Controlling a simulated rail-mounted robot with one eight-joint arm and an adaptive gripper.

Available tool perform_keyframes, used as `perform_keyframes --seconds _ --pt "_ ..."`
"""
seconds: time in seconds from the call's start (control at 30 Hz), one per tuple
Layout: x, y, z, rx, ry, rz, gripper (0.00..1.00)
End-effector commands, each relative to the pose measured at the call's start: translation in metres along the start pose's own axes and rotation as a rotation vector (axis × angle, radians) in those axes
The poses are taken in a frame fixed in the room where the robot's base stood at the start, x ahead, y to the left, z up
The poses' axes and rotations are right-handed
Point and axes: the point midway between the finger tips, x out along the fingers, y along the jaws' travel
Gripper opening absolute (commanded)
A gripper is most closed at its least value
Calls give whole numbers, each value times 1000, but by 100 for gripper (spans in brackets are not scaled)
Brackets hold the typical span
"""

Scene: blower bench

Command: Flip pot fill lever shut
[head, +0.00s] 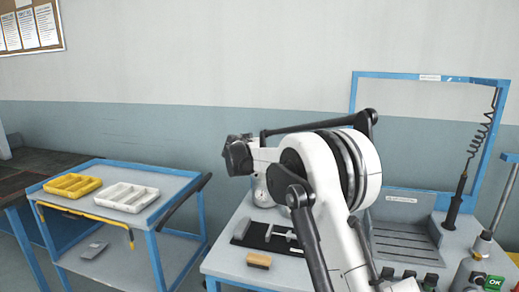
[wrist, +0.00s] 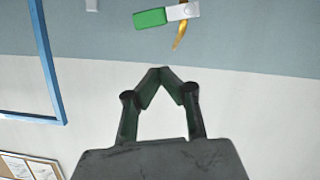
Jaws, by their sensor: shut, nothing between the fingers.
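A green handle (wrist: 150,18) on a pale grey plate (wrist: 183,11), with a curved brass-coloured piece (wrist: 179,36) beside it, shows at the top of the wrist view. It looks like the lever, but I cannot tell which way counts as shut. My gripper (wrist: 160,72) is shut and empty, its fingertips together below the handle in that picture and apart from it. In the head view my gripper (head: 238,155) is dark and raised above the bench, left of my white arm. The lever is not seen there. A pale rounded vessel (head: 262,192) stands below, partly hidden by my arm.
The bench (head: 226,262) holds a dark fixture (head: 252,234) and a wooden-topped brush (head: 259,261). A blue frame (head: 430,76) stands behind. A blue cart (head: 160,205) with a yellow tray (head: 72,186) and a white tray (head: 124,197) is at left. Open air lies between cart and bench.

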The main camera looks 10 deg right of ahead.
Motion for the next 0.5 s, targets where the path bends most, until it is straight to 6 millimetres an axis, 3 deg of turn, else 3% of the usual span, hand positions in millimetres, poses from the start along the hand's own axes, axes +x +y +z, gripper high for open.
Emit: perform_keyframes --seconds 0.3,0.5 --pt "-59 -2 3 -1 0 -3 0" --pt "-83 -3 3 -1 1 -2 0"
